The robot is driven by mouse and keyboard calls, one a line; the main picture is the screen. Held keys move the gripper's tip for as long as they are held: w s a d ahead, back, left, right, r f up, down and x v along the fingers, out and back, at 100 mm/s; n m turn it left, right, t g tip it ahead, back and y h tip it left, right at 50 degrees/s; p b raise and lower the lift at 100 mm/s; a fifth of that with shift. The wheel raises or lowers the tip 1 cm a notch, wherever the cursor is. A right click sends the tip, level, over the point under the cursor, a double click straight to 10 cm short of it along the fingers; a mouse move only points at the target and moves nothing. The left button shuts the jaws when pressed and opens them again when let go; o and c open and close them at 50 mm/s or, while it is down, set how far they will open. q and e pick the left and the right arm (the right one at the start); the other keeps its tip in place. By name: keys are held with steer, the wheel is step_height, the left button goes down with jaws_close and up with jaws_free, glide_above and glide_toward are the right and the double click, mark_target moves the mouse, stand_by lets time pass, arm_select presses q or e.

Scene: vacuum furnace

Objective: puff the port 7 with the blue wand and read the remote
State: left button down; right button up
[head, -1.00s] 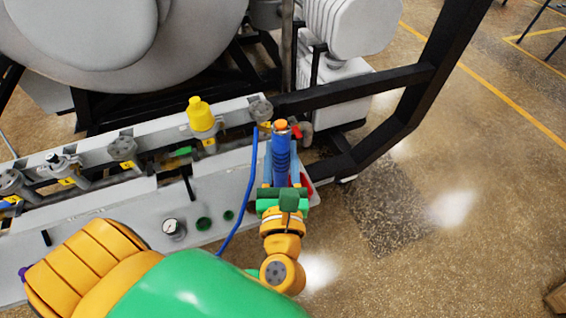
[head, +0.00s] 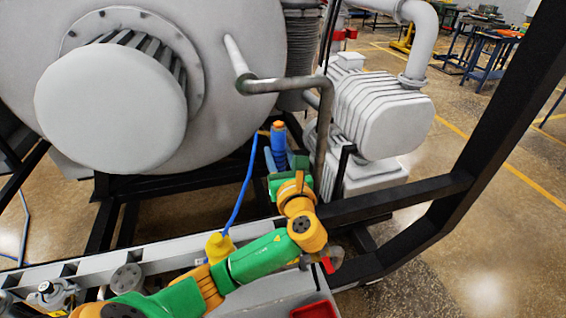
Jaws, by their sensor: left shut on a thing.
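The blue wand (head: 279,150) with an orange top stands roughly upright in my left gripper (head: 280,167), which is shut on it. Ports show on the rail, one at the left (head: 127,277); my arm hides part of the rail and I cannot read any port number. A yellow fitting (head: 218,247) shows just behind my arm. I cannot make out the remote. My right gripper is out of view.
The big grey vessel (head: 215,125) fills the upper left. A bent grey pipe (head: 290,86) comes out of it near the wand. A ribbed grey pump (head: 378,112) and black frame bars (head: 400,195) stand to the right. Open floor lies at the far right.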

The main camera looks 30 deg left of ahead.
arm_select(q)
steer(key=shift+s+d, duration=0.1)
steer(key=shift+s, duration=0.05)
steer(key=v, duration=0.3)
steer(key=shift+s+d+f, duration=0.2)
steer(key=shift+d+f, duration=0.05)
step_height(320, 180, down, 10)
steer(key=b, duration=0.8)
steer(key=shift+w+a+f+b, duration=0.15)
steer(key=shift+w+a+b, duration=0.15)
steer(key=shift+w+a, duration=0.15)
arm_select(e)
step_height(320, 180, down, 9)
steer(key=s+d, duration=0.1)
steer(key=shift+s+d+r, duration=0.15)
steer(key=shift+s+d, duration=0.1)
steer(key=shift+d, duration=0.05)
arm_select(q)
steer(key=shift+f, duration=0.15)
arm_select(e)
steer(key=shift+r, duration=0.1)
arm_select(q)
steer(key=shift+c, duration=1.9)
jaws_free()
